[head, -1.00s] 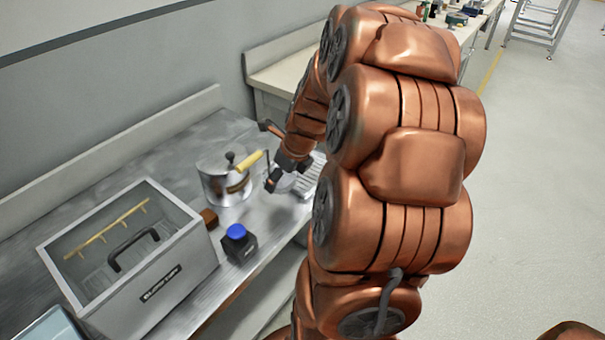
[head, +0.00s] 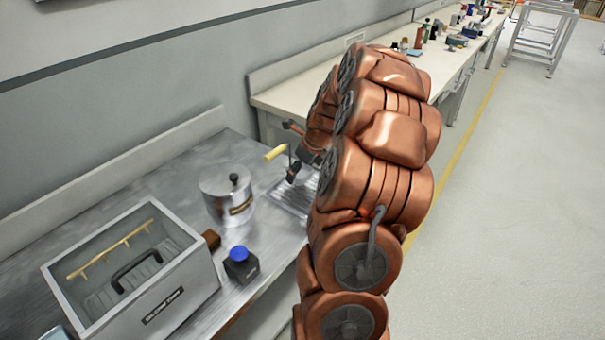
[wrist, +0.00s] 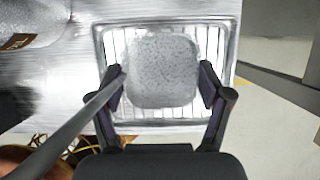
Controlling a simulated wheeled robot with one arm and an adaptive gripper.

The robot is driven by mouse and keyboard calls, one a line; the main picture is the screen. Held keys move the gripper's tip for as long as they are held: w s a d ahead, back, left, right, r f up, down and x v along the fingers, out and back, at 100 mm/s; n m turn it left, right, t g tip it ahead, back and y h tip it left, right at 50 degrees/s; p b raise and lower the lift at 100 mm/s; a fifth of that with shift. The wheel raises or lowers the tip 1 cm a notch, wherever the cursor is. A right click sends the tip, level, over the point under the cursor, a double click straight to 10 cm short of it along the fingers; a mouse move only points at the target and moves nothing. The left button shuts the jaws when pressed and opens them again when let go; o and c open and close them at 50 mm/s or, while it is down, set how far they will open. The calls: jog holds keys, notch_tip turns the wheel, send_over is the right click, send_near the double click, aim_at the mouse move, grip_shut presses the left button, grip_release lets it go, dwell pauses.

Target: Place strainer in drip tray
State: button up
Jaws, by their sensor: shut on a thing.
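The strainer (wrist: 163,72) is a grey, speckled, rounded-square piece between my gripper's fingers in the wrist view. A grey rod (wrist: 75,130) runs from it to the lower left. In the head view its yellow handle (head: 275,153) sticks out left of my gripper (head: 293,168). My gripper (wrist: 164,80) is shut on the strainer. The drip tray (wrist: 118,113), a pale rectangular tray with thin bars, lies behind the strainer in the wrist view. It also shows in the head view (head: 289,200), partly hidden by my arm. I cannot tell whether strainer and tray touch.
A metal pot (head: 226,208) with a black knob stands left of the tray. A blue-capped bottle (head: 241,265), a brown block (head: 212,239) and an open grey box (head: 170,300) stand nearer. The bench's front edge runs close to the tray.

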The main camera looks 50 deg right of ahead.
aim_at(304, 172)
jog(key=shift+w+d+f, duration=0.1)
jog(key=shift+w+d, duration=0.2)
jog(key=shift+d, duration=0.3)
jog(key=shift+w+d+f, duration=0.1)
jog(key=shift+w+d, duration=0.2)
jog(key=shift+d, duration=0.3)
jog(key=shift+f+p, duration=0.3)
jog(key=shift+f, duration=1.4)
jog(key=o, duration=1.3)
jog(key=shift+f, duration=0.15)
jog(key=b+v, duration=0.1)
jog(key=v, duration=1.1)
